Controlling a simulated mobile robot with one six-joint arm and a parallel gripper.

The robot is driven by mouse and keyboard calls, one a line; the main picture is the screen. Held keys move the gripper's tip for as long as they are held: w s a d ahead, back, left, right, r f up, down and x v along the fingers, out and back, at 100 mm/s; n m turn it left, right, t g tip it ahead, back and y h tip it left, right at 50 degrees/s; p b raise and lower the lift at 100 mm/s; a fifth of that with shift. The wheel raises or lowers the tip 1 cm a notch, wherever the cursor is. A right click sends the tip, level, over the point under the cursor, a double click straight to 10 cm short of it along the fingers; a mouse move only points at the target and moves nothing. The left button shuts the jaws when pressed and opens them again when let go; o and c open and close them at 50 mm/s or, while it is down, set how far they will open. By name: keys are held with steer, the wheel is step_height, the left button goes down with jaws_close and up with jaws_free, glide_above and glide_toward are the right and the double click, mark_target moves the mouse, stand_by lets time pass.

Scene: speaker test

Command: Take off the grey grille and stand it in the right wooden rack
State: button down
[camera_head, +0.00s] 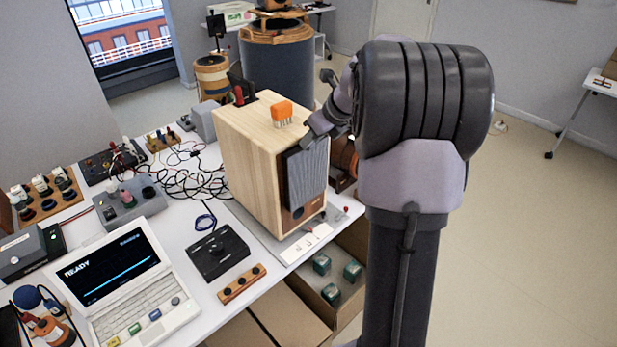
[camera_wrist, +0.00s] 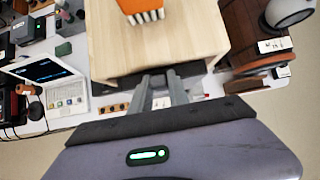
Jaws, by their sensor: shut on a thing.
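The grey grille (camera_head: 308,172) is at the front of the pale wooden speaker (camera_head: 255,165) in the head view. A strip of the dark front panel shows beside and below it. I cannot tell whether the grille is touching the panel or slightly apart from it. My gripper (camera_head: 311,140) is shut on the grille's top edge. In the wrist view my gripper's fingers (camera_wrist: 162,76) reach to the front edge of the speaker top. A brown wooden piece (camera_wrist: 248,84) right of the speaker may be the right rack; my arm hides much of that side in the head view.
An orange block with pale pins (camera_head: 282,112) sits on the speaker top. A laptop (camera_head: 125,285), a black box (camera_head: 218,252) and tangled cables crowd the white table to the left. A carton with green-topped items (camera_head: 332,293) is below the table edge. Open floor lies right.

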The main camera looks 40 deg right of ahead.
steer(key=s+b, duration=0.1)
steer(key=s, duration=0.6)
steer(key=shift+d, duration=0.25)
stand_by(0.6)
steer(key=shift+w, duration=0.1)
